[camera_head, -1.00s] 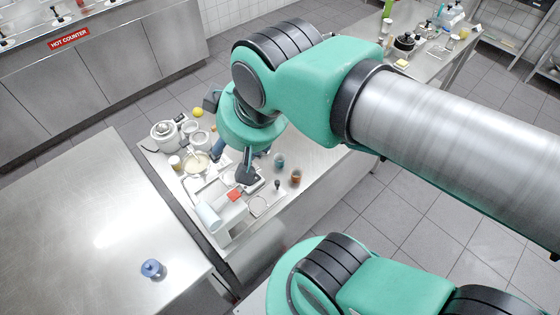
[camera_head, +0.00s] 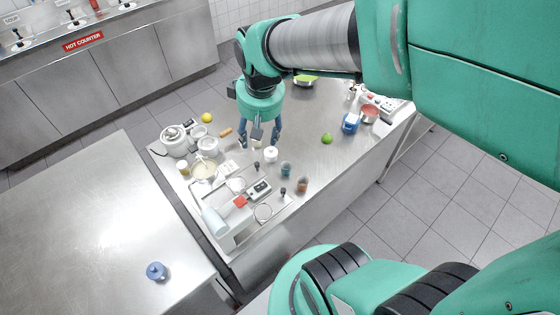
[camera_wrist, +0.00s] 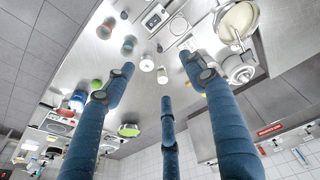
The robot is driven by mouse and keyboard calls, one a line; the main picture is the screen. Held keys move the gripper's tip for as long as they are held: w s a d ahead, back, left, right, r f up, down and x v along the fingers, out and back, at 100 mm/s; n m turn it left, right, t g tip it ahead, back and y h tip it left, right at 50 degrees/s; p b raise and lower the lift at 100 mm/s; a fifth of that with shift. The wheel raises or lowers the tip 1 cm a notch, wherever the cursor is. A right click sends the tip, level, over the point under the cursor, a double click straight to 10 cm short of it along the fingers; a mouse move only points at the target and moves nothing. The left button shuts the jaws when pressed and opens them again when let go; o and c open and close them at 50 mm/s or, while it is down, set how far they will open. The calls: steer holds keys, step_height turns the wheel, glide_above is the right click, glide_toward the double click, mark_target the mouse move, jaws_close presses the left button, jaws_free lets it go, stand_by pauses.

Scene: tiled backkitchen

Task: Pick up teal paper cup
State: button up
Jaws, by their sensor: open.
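The teal paper cup (camera_head: 285,169) stands upright on the steel table, just in front and to the right of my gripper (camera_head: 258,143) in the head view. It also shows in the wrist view (camera_wrist: 128,46), beyond the tip of the left finger. My gripper points down over the table with its blue fingers spread, empty and apart from the cup. In the wrist view my gripper (camera_wrist: 160,70) also shows wide open.
A white lidded jar (camera_head: 271,154) stands between gripper and cup. Bowls and pots crowd the left. A lime (camera_head: 326,139) lies right; bare table surrounds it.

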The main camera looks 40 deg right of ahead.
steer(key=w+d+f+g, duration=0.1)
steer(key=d+f+g, duration=0.1)
steer(key=d+f, duration=0.9)
step_height(320, 180, down, 3)
steer(key=shift+w+d+f+g+y+p, duration=0.1)
steer(key=shift+w+d+g+y+p, duration=0.2)
steer(key=shift+w+d+p, duration=0.1)
steer(key=b, duration=0.1)
glide_above(286, 166)
steer(key=s+a, duration=0.1)
step_height(286, 166, down, 8)
steer(key=shift+s+a+r, duration=0.1)
steer(key=shift+s+a, duration=0.05)
steer(key=shift+f, duration=0.35)
steer(key=shift+f+b, duration=0.85)
steer(key=shift+f, duration=1.75)
